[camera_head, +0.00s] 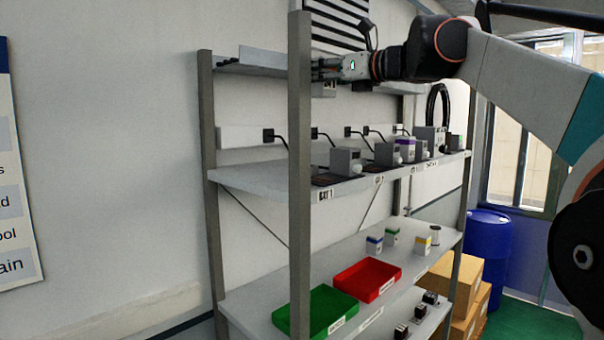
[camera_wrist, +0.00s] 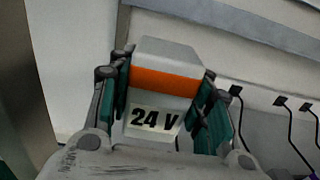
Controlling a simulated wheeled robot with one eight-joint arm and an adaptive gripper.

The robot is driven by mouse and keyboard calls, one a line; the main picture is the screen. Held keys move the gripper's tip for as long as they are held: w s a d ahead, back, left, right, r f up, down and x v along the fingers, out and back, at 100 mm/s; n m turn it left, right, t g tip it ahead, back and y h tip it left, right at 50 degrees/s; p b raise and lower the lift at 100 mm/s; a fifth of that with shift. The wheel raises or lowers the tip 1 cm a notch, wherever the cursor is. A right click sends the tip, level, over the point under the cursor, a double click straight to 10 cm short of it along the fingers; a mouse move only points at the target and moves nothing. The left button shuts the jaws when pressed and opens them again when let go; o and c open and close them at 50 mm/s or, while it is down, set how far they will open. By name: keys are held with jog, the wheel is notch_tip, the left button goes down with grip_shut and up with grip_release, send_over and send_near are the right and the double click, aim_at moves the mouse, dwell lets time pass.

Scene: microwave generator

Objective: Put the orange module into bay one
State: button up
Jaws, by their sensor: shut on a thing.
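The orange module (camera_wrist: 166,82) is a pale block with an orange band and a "24 V" label. It sits between the fingers of my gripper (camera_wrist: 165,95) in the wrist view, and the fingers press on both its sides. In the head view my gripper (camera_head: 325,70) is high up beside the front post, well above the middle shelf; the module cannot be made out clearly there. Bay one (camera_head: 325,180) is a dark pad at the left of the middle shelf, above a label that seems to read "BAY 1". A grey unit (camera_head: 346,160) stands next to it.
The upright front post (camera_head: 300,150) stands close to my gripper. More grey units and a purple-banded module (camera_head: 405,148) line the middle shelf (camera_head: 250,178), with cables behind. Green (camera_head: 313,314) and red (camera_head: 367,279) trays and small modules are on the lower shelf.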

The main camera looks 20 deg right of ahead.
notch_tip(320, 180, down, 20)
jog(key=shift+a+r+p, duration=0.1)
jog(key=shift+p, duration=0.9)
jog(key=o, duration=1.2)
